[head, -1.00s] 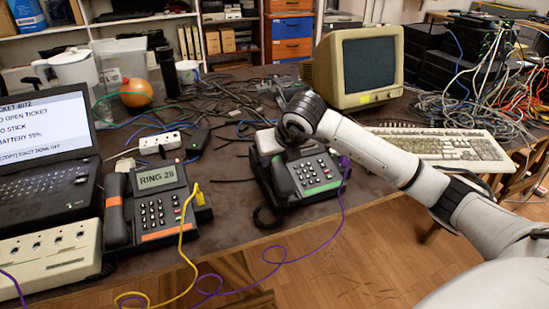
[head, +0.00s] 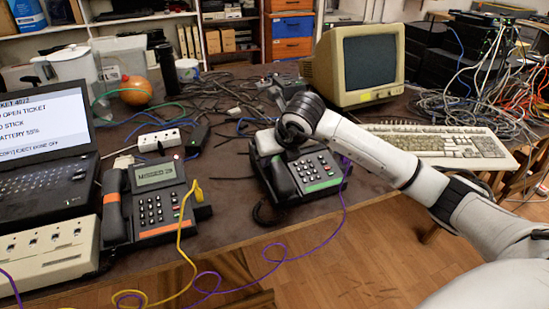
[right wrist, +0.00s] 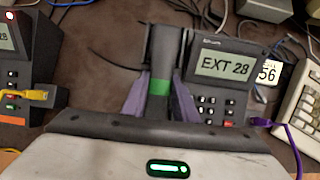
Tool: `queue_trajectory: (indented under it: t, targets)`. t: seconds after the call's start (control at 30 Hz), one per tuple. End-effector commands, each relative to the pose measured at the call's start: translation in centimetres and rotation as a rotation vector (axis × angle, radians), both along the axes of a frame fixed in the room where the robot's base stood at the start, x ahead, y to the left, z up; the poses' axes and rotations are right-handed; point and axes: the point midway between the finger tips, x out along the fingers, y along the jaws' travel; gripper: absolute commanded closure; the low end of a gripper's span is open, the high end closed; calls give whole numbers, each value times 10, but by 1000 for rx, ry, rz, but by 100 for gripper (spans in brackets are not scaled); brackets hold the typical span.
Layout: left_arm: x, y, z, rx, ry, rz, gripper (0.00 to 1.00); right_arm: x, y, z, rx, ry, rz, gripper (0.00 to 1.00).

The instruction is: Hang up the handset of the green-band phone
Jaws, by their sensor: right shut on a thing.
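The green-band phone (head: 318,172) stands on the desk right of center, with a green strip along its front edge. Its dark handset (head: 281,180) lies along the left side of the phone body. In the right wrist view the handset (right wrist: 160,52) shows its green band, and the screen reads EXT 28. My right gripper (right wrist: 162,76) is shut on the handset, with a purple finger on each side near the band. I cannot tell whether the handset rests fully in its cradle. My left gripper is not in view.
An orange-band phone (head: 155,203) stands to the left with its handset on its left side. A laptop (head: 42,150) and a beige box (head: 45,255) are farther left. A keyboard (head: 440,147) and a monitor (head: 358,65) stand right and behind. Purple and yellow cables hang over the front edge.

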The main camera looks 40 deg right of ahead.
Motion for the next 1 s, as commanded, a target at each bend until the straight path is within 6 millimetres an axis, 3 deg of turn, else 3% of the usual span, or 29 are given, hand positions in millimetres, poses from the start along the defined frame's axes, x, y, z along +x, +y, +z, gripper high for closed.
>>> queue_trajectory:
  t: [0.17,0.2,0.3,0.67,0.8,1.0]
  targets:
    - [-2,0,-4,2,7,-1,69,1,0,-1,0,-2,1,100]
    - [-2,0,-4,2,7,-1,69,1,0,-1,0,-2,1,67]
    - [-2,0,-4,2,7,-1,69,0,0,-1,1,-1,1,52]
    - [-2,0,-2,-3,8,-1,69,0,-2,-2,-2,3,-3,52]
    - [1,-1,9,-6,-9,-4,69,-13,2,20,-3,-3,0,52]
    - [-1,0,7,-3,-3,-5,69,-36,10,55,0,-5,3,52]
